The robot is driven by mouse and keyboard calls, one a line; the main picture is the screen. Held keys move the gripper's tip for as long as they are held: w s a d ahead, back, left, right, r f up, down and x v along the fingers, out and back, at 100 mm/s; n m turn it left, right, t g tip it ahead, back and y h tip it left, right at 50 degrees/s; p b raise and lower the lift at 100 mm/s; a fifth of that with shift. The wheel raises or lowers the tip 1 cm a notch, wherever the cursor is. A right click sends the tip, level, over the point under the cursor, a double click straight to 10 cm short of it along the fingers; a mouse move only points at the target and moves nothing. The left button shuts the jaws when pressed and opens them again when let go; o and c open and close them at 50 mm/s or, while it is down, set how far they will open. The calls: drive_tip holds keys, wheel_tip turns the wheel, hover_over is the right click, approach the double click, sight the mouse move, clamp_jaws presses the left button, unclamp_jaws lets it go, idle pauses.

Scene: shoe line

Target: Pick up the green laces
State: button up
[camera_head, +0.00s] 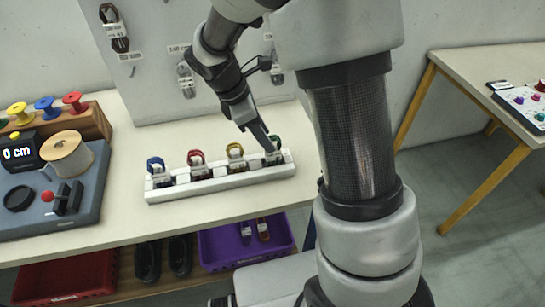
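The green laces (278,140) are at the right end of a white rack (222,182) on the table, mostly hidden behind my gripper. My gripper (271,151) points down at the right end of the rack, right at the green laces' slot. Its fingers overlap the laces and their white label in this view. I cannot tell whether the fingers are apart or closed on the laces. Blue laces (155,162), red laces (196,157) and yellow laces (235,150) stand in the same rack to the left, each with a white label.
A lace-measuring device (55,180) with a display and spools stands at the table's left. A pegboard (165,60) with hanging laces rises behind the rack. A purple crate (222,262) and a red crate (60,285) sit below. The tabletop in front of the rack is clear.

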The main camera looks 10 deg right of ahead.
sight(277, 154)
drive_tip(key=b+x, duration=0.1)
drive_tip(key=x, duration=0.5)
drive_tip(key=shift+s+f, duration=0.1)
drive_tip(key=shift+f, duration=0.15)
clamp_jaws()
